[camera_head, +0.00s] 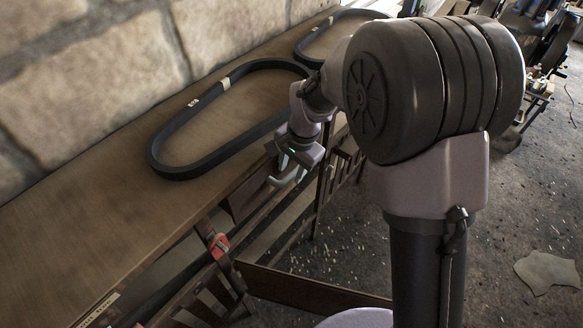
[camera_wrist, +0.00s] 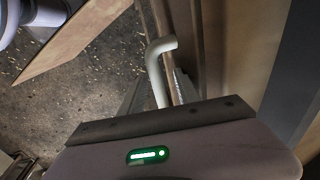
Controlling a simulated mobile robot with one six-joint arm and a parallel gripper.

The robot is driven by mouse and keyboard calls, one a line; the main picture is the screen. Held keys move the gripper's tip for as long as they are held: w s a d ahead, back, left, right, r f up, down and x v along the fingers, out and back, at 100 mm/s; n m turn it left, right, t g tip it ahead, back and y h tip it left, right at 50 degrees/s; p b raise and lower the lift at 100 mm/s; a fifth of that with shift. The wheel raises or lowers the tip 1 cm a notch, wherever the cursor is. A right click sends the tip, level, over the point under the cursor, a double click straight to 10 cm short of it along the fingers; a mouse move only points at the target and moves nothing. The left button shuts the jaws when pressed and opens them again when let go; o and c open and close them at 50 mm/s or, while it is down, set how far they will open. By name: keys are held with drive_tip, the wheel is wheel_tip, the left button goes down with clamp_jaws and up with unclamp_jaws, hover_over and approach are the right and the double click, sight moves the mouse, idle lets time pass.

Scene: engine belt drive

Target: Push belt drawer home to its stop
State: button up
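The belt drawer (camera_head: 243,194) shows as a brown box front under the bench's front edge. It seems to stand out a little from the edge; my arm hides part of it. A pale, bent bar handle (camera_wrist: 156,72) shows in the wrist view, running down in front of my gripper. My gripper (camera_head: 290,172) is at the bench edge, just right of the drawer front. In the wrist view my gripper (camera_wrist: 158,92) has its grey fingers apart, one on each side of the handle. I cannot tell whether either finger touches it.
The wooden bench (camera_head: 75,235) runs along a stone wall. A large black belt (camera_head: 172,172) lies on it, with a second belt (camera_head: 306,48) farther back. A red item (camera_head: 219,245) is at the bench front. The speckled floor (camera_head: 345,235) is open at right, with a flat pale scrap (camera_head: 548,272).

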wheel_tip(320, 180, up, 17)
drive_tip(key=s+d+p, duration=0.2)
drive_tip(key=p, duration=0.3)
drive_tip(key=shift+d+p, duration=0.3)
drive_tip(key=shift+d, duration=0.1)
